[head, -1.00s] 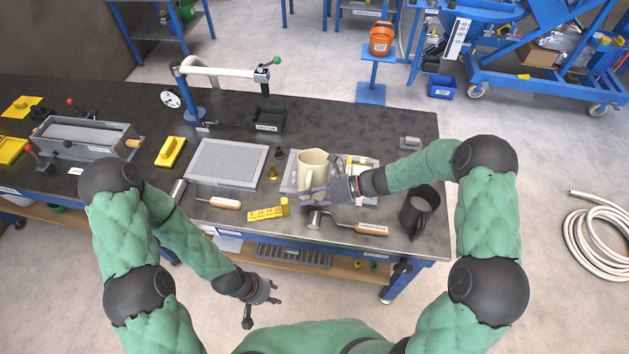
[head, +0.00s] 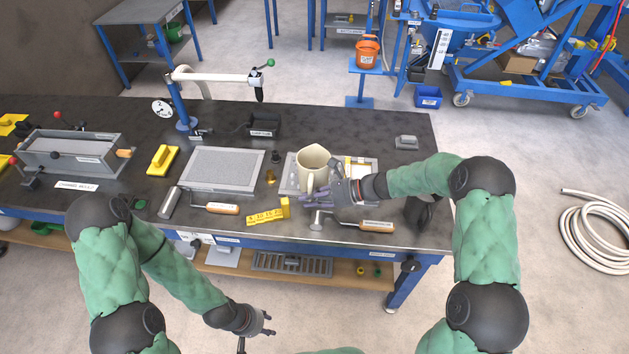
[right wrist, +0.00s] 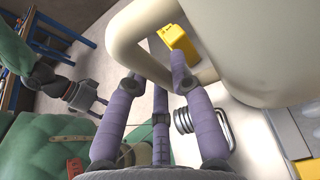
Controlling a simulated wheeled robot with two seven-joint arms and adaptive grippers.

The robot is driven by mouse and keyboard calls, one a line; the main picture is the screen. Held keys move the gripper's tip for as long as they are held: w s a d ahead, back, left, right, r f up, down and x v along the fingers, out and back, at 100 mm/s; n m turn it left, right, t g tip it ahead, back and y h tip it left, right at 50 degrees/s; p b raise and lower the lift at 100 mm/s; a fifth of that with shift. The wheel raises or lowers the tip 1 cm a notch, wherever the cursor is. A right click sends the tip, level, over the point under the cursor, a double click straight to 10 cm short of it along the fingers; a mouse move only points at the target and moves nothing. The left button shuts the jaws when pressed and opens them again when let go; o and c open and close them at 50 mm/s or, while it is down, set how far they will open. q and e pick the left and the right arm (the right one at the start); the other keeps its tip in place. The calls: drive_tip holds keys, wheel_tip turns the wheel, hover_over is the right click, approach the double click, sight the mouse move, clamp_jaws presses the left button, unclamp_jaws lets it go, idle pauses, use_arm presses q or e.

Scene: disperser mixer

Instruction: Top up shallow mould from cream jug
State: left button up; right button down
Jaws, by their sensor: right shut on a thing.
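The cream jug (head: 316,159) stands upright at the middle of the bench, over the left part of a grey tray (head: 287,187). I cannot tell whether it touches the tray. My right gripper (head: 322,194) is shut on the jug's handle; in the right wrist view its purple fingers (right wrist: 180,75) are around the cream handle (right wrist: 140,50). A white rectangular piece with yellow parts (head: 358,170) lies on the tray right of the jug; I cannot tell whether it is the shallow mould. My left gripper (head: 262,328) is open and empty, below the bench front.
A wide grey slab (head: 222,167) lies left of the jug. A yellow stepped block (head: 268,213), wooden-handled tools (head: 375,226) and a dark mug (head: 420,212), partly hidden by my right arm, are near the front edge. The back right bench top is mostly clear.

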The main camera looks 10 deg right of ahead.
sight(310, 190)
drive_tip(key=shift+w, duration=0.1)
drive_tip(key=shift+r, duration=0.1)
idle(0.4)
drive_tip(key=shift+r+p, duration=1.55)
drive_tip(key=shift+r, duration=0.4)
drive_tip(key=shift+f, duration=0.1)
